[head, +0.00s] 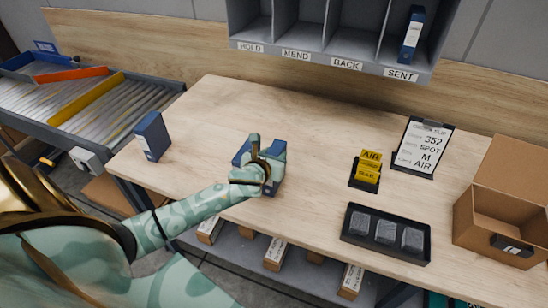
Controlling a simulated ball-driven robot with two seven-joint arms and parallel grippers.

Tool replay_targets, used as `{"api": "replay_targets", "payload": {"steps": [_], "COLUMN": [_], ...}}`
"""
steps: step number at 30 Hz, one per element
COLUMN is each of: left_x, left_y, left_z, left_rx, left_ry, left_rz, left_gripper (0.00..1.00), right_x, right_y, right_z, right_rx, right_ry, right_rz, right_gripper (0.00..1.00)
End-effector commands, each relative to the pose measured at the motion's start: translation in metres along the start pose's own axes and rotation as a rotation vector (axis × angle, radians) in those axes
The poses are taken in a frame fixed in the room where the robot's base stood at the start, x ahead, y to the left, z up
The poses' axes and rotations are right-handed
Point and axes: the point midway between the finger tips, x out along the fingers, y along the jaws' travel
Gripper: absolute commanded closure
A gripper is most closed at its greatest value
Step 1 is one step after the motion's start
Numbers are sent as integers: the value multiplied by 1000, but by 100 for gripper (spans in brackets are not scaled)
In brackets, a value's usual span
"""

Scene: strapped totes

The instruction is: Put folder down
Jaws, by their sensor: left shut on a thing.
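My left gripper (262,165) is over the middle of the wooden table (200,205), shut on a blue folder (241,152). The hand covers much of this folder, and only blue parts show around the fingers. I cannot tell whether its bottom touches the table top. A second blue folder (150,138) with a pale label on its spine stands upright near the table's left end, apart from the gripper. My right gripper is not in view.
A shelf unit (330,60) labelled HOLD, MEND, BACK and SENT hangs behind; a blue folder (411,34) stands in SENT. Yellow AIR tags (369,167), a clipboard (423,147), a black tray (386,234) and a cardboard box (490,222) occupy the right. The table's back middle is clear.

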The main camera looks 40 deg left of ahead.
Motion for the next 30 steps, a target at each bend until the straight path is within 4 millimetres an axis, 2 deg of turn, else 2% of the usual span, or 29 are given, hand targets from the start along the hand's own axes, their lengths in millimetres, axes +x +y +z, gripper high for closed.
{"api": "replay_targets", "payload": {"steps": [10,11,12,13,23,26,30], "left_x": [1,1,1,1,-2,-16,-49], "left_y": [0,0,0,0,0,0,0], "left_z": [-3,-3,-2,-2,0,0,1], "left_rx": [1,0,0,0,0,1,1], "left_ry": [-2,-2,-2,-2,-1,0,0], "left_rz": [0,0,0,0,-1,-2,-1], "left_gripper": [100,56,44,42,42,42,42], "right_x": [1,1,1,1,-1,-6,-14], "right_y": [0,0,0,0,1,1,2], "right_z": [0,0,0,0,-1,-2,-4], "right_rx": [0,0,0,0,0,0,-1], "right_ry": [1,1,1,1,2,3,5], "right_rz": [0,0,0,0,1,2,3], "right_gripper": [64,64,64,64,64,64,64]}}
